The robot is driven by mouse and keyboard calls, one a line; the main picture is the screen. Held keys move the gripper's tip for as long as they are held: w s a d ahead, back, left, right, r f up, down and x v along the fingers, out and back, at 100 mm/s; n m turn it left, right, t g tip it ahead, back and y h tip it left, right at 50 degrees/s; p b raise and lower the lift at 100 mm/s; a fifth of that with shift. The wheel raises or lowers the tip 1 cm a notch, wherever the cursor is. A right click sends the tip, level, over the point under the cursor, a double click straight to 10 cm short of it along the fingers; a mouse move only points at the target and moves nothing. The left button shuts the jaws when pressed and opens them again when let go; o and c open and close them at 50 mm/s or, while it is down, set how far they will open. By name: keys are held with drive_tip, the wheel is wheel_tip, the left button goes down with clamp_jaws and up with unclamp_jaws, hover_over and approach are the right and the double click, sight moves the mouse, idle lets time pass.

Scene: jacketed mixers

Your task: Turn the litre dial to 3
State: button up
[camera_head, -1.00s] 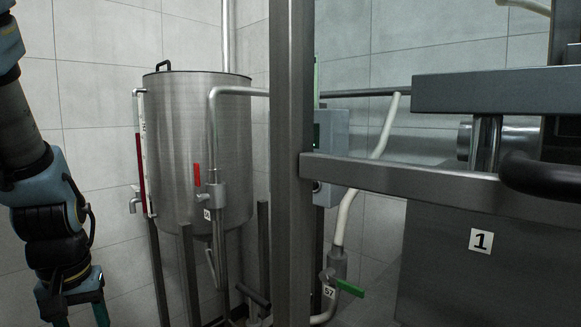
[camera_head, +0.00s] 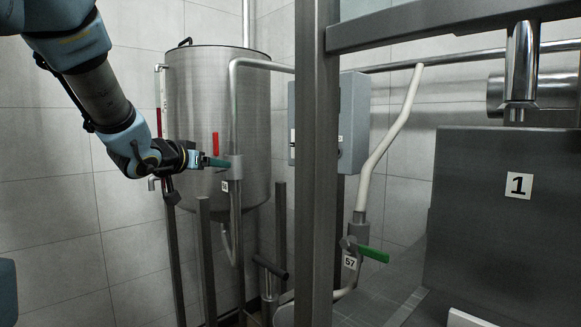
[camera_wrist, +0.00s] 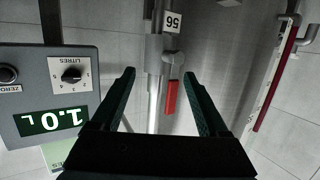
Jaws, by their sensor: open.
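The litre dial (camera_wrist: 72,75) is a small black knob on a white plate marked LITRES, on a grey control box (camera_wrist: 30,105) at the left of the wrist view. That view is upside down. The green display (camera_wrist: 52,121) below the dial reads 1.0 L. The dial's exact pointer setting is too small to tell. In the head view the control box (camera_head: 352,120) is partly behind a steel post, and its dial cannot be made out. My gripper (camera_wrist: 160,76) is open and empty, apart from the dial; in the head view it is in front of the steel tank (camera_head: 225,110).
A red valve handle (camera_wrist: 171,98) on a pipe tagged 56 shows between my fingers in the wrist view. The steel post (camera_head: 316,200) stands right of my gripper. A green-handled valve (camera_head: 372,253) tagged 57 is lower right. A black ZERO button (camera_wrist: 8,73) is beside the dial.

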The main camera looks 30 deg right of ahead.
sight(291, 144)
drive_tip(key=s+d+r+m+g+h+b, duration=0.2)
drive_tip(key=s+d+r+m+g+h, duration=0.35)
drive_tip(key=s+d+h, duration=0.35)
drive_tip(key=w+d, duration=0.1)
drive_tip(key=d, duration=0.2)
drive_tip(key=w+d+y, duration=0.1)
drive_tip(key=w+d, duration=0.1)
drive_tip(key=d, duration=0.2)
drive_tip(key=w+d+f+y, duration=0.1)
drive_tip(key=d, duration=0.3)
drive_tip(key=shift+w+m+g, duration=0.2)
drive_tip(key=shift+m+g, duration=0.05)
clamp_jaws()
